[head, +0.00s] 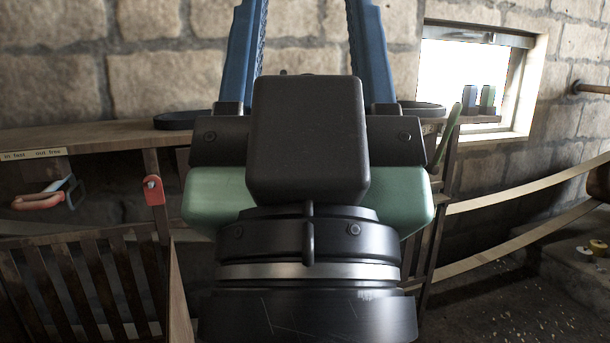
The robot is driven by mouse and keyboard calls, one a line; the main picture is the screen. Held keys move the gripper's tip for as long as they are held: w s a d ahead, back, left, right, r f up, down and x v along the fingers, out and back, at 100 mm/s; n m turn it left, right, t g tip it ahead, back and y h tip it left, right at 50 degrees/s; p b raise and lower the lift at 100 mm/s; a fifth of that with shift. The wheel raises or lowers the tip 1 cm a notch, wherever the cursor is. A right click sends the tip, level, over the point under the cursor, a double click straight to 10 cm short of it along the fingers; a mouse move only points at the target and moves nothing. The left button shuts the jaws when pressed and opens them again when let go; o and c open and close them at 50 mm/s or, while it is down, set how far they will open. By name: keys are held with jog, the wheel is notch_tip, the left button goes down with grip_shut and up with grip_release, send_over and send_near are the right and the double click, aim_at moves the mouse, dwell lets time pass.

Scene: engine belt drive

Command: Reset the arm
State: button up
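My gripper (306,20) fills the middle of the head view, seen from behind its dark wrist. Its two blue fingers stand wide apart and point upward and away. The stone wall shows between them, and I see nothing held there. The fingertips run out of the top of the picture. The gripper's body hides the middle of the scene behind it.
A wooden bench (95,136) with a label (33,155) and a red lever (154,190) stands at left. A window (472,75) is at upper right. Long flat belts (520,188) run off to the right. The lower-right floor (490,295) holds scattered bits.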

notch_tip(320, 180, up, 27)
jog(key=p, duration=2.5)
jog(key=shift+r, duration=0.15)
jog(key=shift+a, duration=0.1)
